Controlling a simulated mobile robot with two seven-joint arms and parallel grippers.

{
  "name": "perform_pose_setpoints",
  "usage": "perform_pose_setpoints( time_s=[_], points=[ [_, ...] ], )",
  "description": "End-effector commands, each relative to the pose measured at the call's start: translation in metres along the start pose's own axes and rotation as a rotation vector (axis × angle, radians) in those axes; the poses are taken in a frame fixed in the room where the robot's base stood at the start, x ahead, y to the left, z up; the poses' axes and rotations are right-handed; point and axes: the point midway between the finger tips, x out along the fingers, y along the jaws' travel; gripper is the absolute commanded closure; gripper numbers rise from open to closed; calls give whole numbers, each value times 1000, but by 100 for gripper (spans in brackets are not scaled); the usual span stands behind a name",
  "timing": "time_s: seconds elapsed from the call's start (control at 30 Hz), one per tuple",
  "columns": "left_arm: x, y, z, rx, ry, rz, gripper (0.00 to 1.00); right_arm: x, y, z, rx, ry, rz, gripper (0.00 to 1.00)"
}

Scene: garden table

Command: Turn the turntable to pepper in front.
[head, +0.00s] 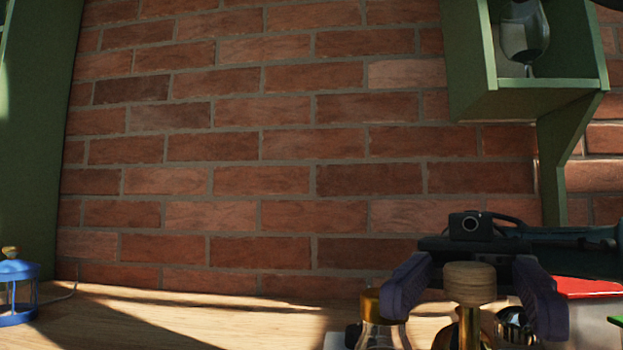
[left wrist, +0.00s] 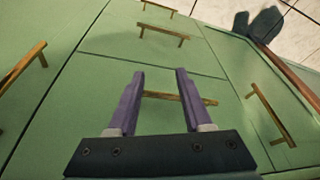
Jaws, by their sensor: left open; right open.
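My right gripper (head: 472,318) is open at the lower right of the head view. Its two dark purple fingers stand on either side of a bottle or mill with a round wooden top (head: 470,283) and a gold body; I cannot tell whether they touch it. A glass jar with a gold lid (head: 375,304) stands left of it, partly behind the left finger. A shiny metal-topped piece (head: 514,326) shows to its right. The turntable itself is not clearly visible, and I cannot tell which container is pepper. My left gripper (left wrist: 160,76) is open and empty in the left wrist view.
A red-topped white container (head: 585,289) stands right of my right gripper. A blue lantern (head: 14,290) is at the left end of the wooden tabletop (head: 130,320), whose middle is clear. A green shelf (head: 540,95) hangs above. Green drawers (left wrist: 100,100) with brass handles lie before my left gripper.

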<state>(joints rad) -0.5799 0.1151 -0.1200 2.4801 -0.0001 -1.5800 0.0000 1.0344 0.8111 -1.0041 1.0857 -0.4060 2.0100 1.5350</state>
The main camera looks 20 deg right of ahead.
Motion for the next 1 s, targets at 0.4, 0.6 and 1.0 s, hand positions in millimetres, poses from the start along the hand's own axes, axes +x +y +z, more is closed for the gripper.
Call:
perform_pose_setpoints(
  time_s=[0.4,0.6,1.0],
  points=[
    [-24,-3,-7,9,-1,-7,50,0,0,-66,-5,-3,0,34],
    [-39,-4,-12,8,-1,-7,50,0,0,-121,-5,-3,-1,34],
    [-57,-3,-18,4,-1,-3,50,0,0,-195,-1,-1,0,34]
  ],
)
